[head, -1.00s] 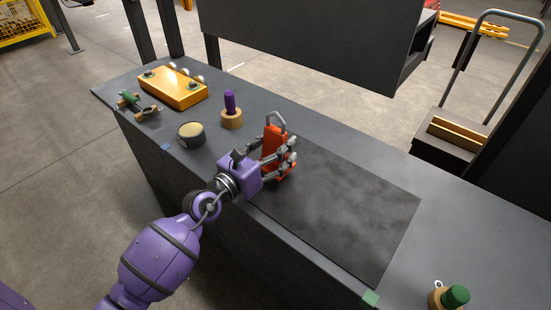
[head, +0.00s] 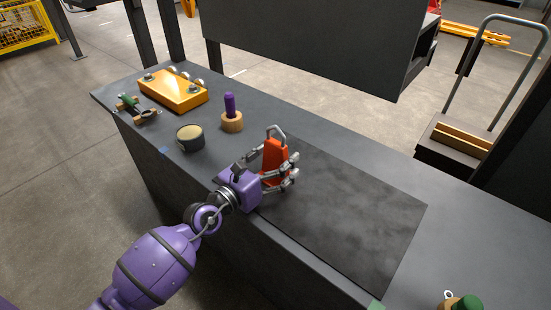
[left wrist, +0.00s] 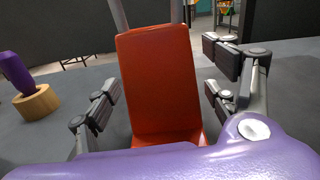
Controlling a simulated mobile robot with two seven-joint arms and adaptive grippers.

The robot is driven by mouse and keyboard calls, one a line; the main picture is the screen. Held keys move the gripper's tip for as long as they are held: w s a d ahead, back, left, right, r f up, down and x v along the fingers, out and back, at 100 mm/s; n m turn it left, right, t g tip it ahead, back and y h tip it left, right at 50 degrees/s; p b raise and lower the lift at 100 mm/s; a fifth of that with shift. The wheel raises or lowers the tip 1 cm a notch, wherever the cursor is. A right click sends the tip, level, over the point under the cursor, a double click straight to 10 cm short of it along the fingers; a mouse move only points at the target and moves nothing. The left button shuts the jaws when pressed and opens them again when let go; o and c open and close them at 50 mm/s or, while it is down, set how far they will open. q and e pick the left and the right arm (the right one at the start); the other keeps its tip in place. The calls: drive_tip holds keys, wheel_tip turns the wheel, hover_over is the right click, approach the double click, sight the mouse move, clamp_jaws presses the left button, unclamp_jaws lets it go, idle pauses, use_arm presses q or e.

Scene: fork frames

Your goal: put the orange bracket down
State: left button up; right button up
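The orange bracket (head: 273,153) stands upright at the left end of the dark mat (head: 345,215) on the bench, with a grey metal loop at its top. My left gripper (head: 283,172) is around it at its lower part. In the left wrist view the bracket (left wrist: 160,85) fills the middle, between the fingers of my left gripper (left wrist: 162,98). A narrow gap shows between the bracket and the fingers on both sides, so the gripper looks open. The bracket's base is partly hidden by the fingers and palm. My right gripper is not in view.
On the bench (head: 480,245) to the left are a round tin (head: 190,139), a purple peg in a wooden base (head: 231,116), a yellow box (head: 174,91) and a green-and-wood piece (head: 138,108). A green-topped item (head: 467,303) is at the bottom right. The mat's right part is clear.

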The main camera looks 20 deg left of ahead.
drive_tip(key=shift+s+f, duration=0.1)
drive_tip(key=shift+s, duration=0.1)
use_arm(q)
drive_tip(key=shift+r, duration=0.25)
drive_tip(key=b+v, duration=0.1)
drive_tip(key=v, duration=0.9)
drive_tip(key=shift+s+a+f, duration=0.2)
drive_tip(key=shift+s, duration=0.1)
drive_tip(key=shift+s+a, duration=0.1)
drive_tip(key=shift+s, duration=0.25)
drive_tip(key=shift+s+a+r+b, duration=0.1)
drive_tip(key=shift+s+r+b, duration=0.05)
drive_tip(key=shift+s+b, duration=0.15)
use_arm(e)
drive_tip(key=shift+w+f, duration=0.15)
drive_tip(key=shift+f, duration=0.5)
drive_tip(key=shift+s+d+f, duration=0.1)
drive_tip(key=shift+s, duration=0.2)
